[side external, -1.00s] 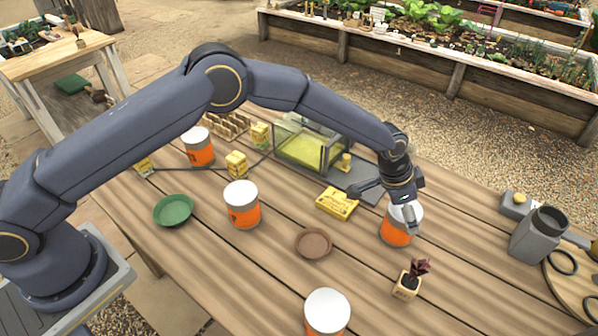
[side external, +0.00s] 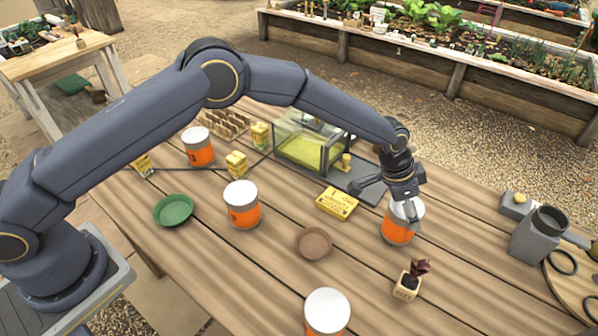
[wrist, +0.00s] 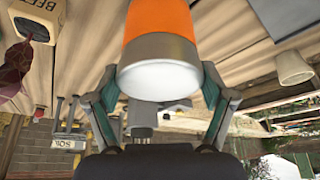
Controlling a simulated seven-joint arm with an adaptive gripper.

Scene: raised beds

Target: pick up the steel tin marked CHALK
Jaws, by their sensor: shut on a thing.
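My gripper (side external: 408,208) is shut on a steel tin with an orange band (side external: 397,232), at the right of the table. In the wrist view the tin (wrist: 160,28) stands between my two fingers (wrist: 160,88), its pale end toward the camera. No lettering on it can be read, so I cannot tell whether it says CHALK. Whether its base touches the table is unclear. Similar orange-banded tins stand at the back left (side external: 199,152), in the middle (side external: 244,212) and at the front edge (side external: 327,315); their marks are too small to read.
A small potted plant (side external: 407,285) stands close in front of the held tin. A brown saucer (side external: 314,243), a yellow box (side external: 337,203) and a glass-sided case (side external: 300,148) are to its left. A grey jug (side external: 537,236) stands right. A green dish (side external: 173,210) lies left.

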